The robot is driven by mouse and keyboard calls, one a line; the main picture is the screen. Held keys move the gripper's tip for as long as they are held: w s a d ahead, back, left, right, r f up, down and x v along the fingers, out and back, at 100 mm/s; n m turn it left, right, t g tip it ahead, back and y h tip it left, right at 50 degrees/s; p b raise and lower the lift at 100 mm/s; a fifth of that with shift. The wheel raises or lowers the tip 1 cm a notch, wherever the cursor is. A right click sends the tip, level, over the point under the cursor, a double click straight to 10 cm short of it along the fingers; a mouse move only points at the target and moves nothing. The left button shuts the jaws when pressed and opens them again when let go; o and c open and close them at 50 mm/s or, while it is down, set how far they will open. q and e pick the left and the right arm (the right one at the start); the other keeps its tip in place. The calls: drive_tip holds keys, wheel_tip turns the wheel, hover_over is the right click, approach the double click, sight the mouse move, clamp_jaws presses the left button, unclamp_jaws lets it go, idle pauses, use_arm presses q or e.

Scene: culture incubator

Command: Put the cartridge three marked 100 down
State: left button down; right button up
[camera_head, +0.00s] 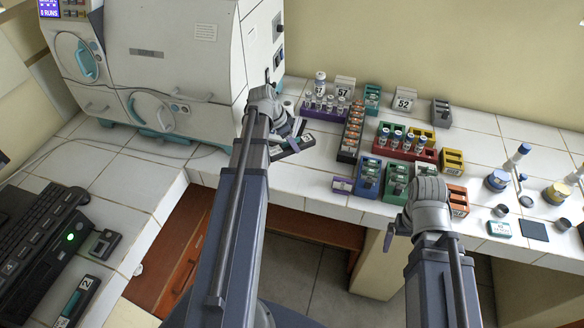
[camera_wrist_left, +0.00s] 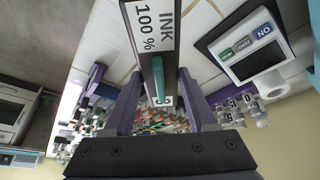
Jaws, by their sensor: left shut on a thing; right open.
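The cartridge (camera_wrist_left: 146,28) is dark with a white label reading "INK 100 %", a teal strip and a small end mark that looks like 3. My left gripper (camera_wrist_left: 145,85) is shut on it, its purple fingers on either side. In the head view the cartridge (camera_head: 297,144) sticks out from my left gripper (camera_head: 284,132), over the white tiled counter near the big white machine. I cannot tell whether it touches the counter. My right gripper (camera_head: 389,236) is open and empty near the counter's front edge, mostly hidden by its wrist.
A long dark rack (camera_head: 347,156) and a purple vial rack (camera_head: 319,113) stand just right of the left gripper. Several coloured blocks fill the counter beyond. Another cartridge, marked 2 (camera_head: 75,302), lies at lower left. The tiles (camera_head: 120,172) left of my left arm are clear.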

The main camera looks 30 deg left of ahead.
sight(281, 148)
use_arm(q)
drive_tip(key=shift+f+b, duration=4.85)
drive_tip(key=shift+f, duration=0.15)
drive_tip(key=shift+f, duration=0.2)
drive_tip(key=shift+c, duration=1)
unclamp_jaws()
drive_tip(key=shift+r, duration=0.2)
drive_tip(key=shift+s+a+r+p, duration=0.1)
drive_tip(key=shift+s+r+p, duration=0.05)
drive_tip(key=shift+r+p, duration=0.45)
drive_tip(key=p+v, duration=0.9)
drive_tip(key=v, duration=0.1)
drive_tip(key=shift+r, duration=0.1)
drive_tip(key=shift+o, duration=0.2)
drive_tip(key=shift+s+a+r+p, duration=0.1)
drive_tip(key=shift+s+r+p, duration=0.15)
drive_tip(key=shift+p, duration=0.2)
